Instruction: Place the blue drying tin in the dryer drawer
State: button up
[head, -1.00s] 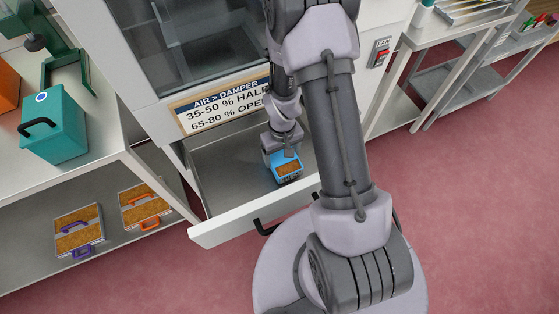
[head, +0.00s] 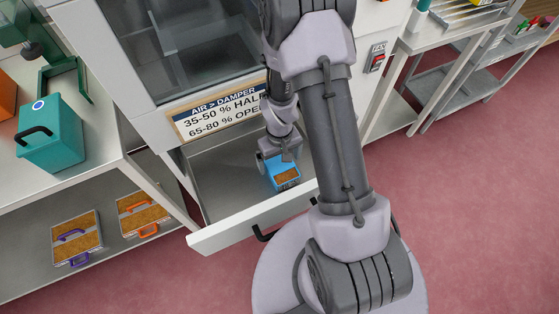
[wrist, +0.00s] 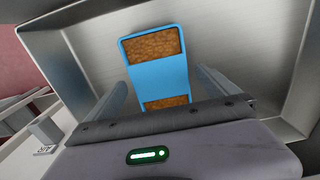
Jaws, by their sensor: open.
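The blue drying tin (head: 285,174) holds brown grain and sits inside the open dryer drawer (head: 227,205), near its right part. In the wrist view the tin (wrist: 160,75) lies between my two fingers, with a gap on each side, and the metal drawer (wrist: 235,45) surrounds it. My gripper (wrist: 160,92) is open around the tin. In the head view my gripper (head: 275,168) is over the tin, and my arm hides part of the drawer's right side.
The dryer's glass front (head: 195,45) and damper sign (head: 220,112) rise behind the drawer. A teal box (head: 52,135) stands on the left bench. Two grain tins, one purple-handled (head: 76,238) and one orange-handled (head: 142,214), lie on the lower shelf. Red floor is open at right.

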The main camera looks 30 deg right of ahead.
notch_tip(320, 180, up, 13)
jog(key=p, duration=0.4)
notch_tip(320, 180, up, 11)
jog(key=m+t, duration=0.2)
send_over(278, 162)
jog(key=a, duration=0.3)
jog(key=s+a+r+m+t+y, duration=0.1)
jog(key=s+a+r+t, duration=0.1)
jog(key=s+r, duration=0.5)
jog(key=s+a+r+m+t+y, duration=0.1)
jog(key=s+a+r, duration=0.3)
jog(key=s+r, duration=0.3)
notch_tip(278, 162, up, 3)
jog(key=shift+a+f+t, duration=0.1)
jog(key=shift+a+t, duration=0.3)
